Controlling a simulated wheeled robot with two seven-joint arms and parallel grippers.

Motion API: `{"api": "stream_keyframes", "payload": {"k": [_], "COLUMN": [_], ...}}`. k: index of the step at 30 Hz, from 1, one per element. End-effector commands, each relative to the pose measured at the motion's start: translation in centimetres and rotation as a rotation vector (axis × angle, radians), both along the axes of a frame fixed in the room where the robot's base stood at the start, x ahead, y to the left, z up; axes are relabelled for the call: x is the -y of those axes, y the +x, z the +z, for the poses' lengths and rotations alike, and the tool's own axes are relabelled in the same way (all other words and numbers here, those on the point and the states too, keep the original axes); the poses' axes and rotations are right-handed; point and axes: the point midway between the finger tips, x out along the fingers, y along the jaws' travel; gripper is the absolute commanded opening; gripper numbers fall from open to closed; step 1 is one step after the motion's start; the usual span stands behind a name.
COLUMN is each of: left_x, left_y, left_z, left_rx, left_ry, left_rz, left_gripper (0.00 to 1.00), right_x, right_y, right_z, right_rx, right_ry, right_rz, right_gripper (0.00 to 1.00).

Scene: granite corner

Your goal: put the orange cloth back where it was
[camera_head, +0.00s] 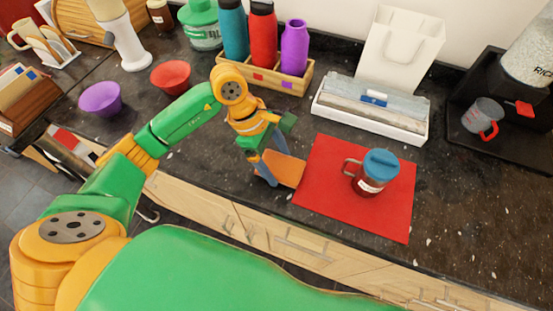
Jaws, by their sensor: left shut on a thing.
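The orange cloth (291,172) is a small flat piece near the counter's front edge, at the left side of the red mat (325,212). My left gripper (278,167) is shut on the orange cloth, with its two grey fingers reaching down to it. The fingers hide part of the cloth, and I cannot tell whether it touches the counter or the mat. My right gripper is not in view.
Behind are a wooden bottle box (270,82) and a white tray (345,118). Purple (100,98) and red (170,77) bowls stand left. Dark counter is clear right of the mat.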

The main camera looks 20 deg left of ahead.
Motion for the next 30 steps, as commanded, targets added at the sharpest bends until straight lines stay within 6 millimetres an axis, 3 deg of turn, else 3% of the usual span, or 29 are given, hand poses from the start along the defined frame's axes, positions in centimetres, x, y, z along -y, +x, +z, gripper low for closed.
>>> {"api": "stream_keyframes", "payload": {"k": [5, 6, 7, 14, 18, 20, 30], "left_x": [0.0, 0.0, 0.0, 0.0, 0.0, -0.5, -3.9], "left_y": [0.0, 0.0, 0.0, 0.0, 0.0, 0.2, 0.2], "left_z": [-0.6, -0.4, -0.4, -0.2, 1.5, 1.7, 9.9], "left_rx": [0.000, -0.001, -0.001, 0.000, -0.001, 0.005, 0.005], "left_ry": [0.000, 0.000, 0.000, -0.001, -0.001, 0.000, -0.001], "left_rz": [0.000, 0.000, 0.000, 0.001, 0.002, 0.002, 0.002], "left_gripper": [0.40, 0.95, 1.00, 1.00, 1.00, 1.00, 1.00], "right_x": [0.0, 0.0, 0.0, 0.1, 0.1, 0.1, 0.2], "right_y": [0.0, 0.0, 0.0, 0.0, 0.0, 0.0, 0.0], "right_z": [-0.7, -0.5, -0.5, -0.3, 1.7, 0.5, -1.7], "right_rx": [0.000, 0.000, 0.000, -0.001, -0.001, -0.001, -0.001], "right_ry": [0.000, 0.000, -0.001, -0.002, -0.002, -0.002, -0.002], "right_rz": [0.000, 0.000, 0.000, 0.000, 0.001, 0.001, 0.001], "right_gripper": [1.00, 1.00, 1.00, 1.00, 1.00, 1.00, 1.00]}}
